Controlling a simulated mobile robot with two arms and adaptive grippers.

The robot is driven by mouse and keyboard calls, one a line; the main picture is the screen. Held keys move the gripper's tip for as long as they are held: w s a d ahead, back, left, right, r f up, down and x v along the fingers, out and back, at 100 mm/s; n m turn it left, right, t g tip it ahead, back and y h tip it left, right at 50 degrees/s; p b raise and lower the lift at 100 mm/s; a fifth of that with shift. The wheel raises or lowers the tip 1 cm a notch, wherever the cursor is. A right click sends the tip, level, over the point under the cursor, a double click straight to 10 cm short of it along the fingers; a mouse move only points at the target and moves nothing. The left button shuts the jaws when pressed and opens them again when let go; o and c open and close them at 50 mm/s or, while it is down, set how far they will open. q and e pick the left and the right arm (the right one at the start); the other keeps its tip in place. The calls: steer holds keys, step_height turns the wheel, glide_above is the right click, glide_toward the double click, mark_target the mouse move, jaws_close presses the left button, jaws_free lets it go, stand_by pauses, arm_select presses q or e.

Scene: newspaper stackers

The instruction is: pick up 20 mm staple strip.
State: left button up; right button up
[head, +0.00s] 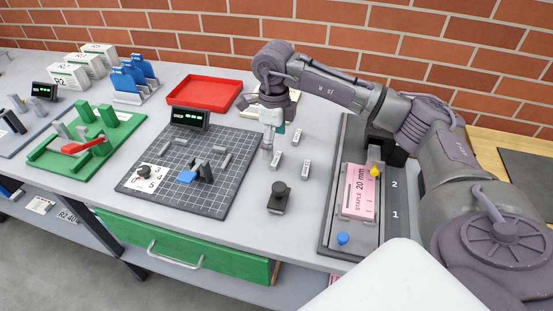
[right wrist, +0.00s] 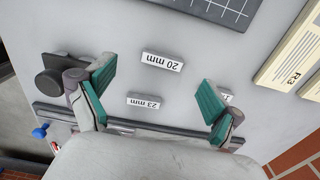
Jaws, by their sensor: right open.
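The 20 mm staple strip (right wrist: 163,60) is a small grey block with a white label, lying on the grey table. It also shows in the head view (head: 279,160), right of the gridded mat. A 23 mm strip (right wrist: 145,102) lies beside it, and a third strip (right wrist: 226,97) is mostly hidden by a finger. My right gripper (right wrist: 158,86) is open and empty, with teal pads spread wide and the 20 mm strip showing beyond the gap between them. In the head view my right gripper (head: 269,146) hangs just behind the strip. My left gripper is out of view.
A black knob-shaped piece (head: 278,195) stands nearer the front. Left is the dark gridded mat (head: 222,189) with a small display and parts. Right is a grey fixture (head: 331,225) with a pink "STAPLE 20 mm" card (head: 360,192). A red tray (head: 205,94) lies behind.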

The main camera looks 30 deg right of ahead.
mark_target(275, 158)
steer(key=f, duration=0.2)
steer(key=f+p, duration=0.1)
steer(key=f, duration=0.2)
steer(key=shift+w+d+f, duration=0.1)
steer(key=shift+w+d, duration=0.05)
steer(key=shift+w, duration=0.05)
steer(key=c, duration=1.1)
steer(key=shift+c, duration=0.2)
